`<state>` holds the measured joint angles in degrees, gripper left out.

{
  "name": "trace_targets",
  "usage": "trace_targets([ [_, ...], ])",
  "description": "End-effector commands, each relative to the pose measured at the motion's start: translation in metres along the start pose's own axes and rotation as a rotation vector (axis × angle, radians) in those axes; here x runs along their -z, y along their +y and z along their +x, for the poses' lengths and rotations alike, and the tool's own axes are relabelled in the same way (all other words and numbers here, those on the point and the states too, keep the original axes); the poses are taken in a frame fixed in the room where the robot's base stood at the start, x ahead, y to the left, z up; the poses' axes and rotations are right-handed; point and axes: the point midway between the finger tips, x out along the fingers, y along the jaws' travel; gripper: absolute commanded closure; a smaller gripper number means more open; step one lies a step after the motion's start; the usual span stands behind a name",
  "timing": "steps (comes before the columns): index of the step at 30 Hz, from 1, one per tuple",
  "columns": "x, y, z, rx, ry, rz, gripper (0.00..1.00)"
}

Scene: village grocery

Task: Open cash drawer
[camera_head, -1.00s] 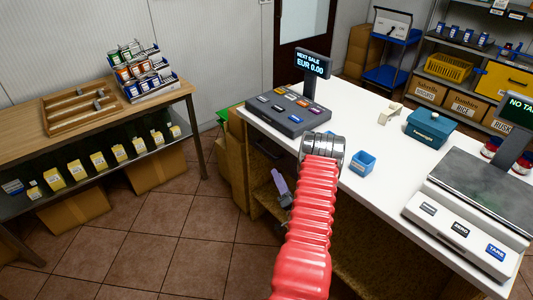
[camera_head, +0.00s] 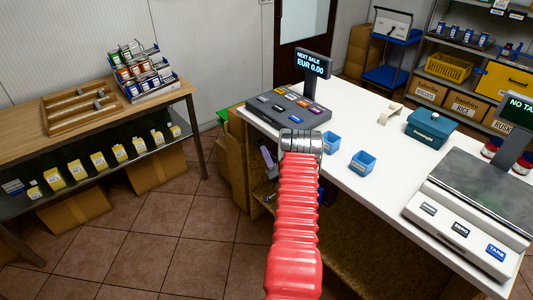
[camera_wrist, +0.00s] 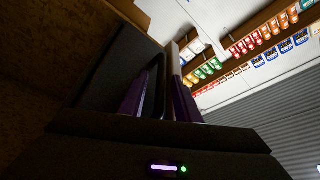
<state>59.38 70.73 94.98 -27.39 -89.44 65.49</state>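The cash drawer is under the white counter (camera_head: 385,170), below the till (camera_head: 290,110). In the head view my arm mostly hides its front. In the wrist view its dark grey front (camera_wrist: 112,75) fills the left middle, with a black loop handle (camera_wrist: 161,88) on it. My gripper (camera_wrist: 163,82) has its two purple fingers apart, one on each side of the handle bar. I cannot tell whether they touch it. In the head view my gripper (camera_head: 268,158) shows small and partly hidden beside the counter's front. The drawer looks closed.
A teal box (camera_head: 429,128) and a scale (camera_head: 465,220) are to the right. A wooden table (camera_head: 150,105) is at left. The tiled floor (camera_head: 190,225) between is clear.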

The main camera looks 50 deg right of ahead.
Motion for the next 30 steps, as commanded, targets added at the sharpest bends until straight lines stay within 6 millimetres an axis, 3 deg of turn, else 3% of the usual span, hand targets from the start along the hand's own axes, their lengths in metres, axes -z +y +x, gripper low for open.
trace_targets([
  [5,-0.0007,-0.0004,0.0133,0.0,-0.001,0.0,0.7],
  [14,-0.0004,0.0,0.0149,-0.001,0.0,0.0,0.7],
  [27,-0.0002,0.0002,0.0146,-0.001,0.0,0.0,1.0],
  [30,-0.0002,0.0004,0.0146,-0.001,0.0,0.0,1.0],
])
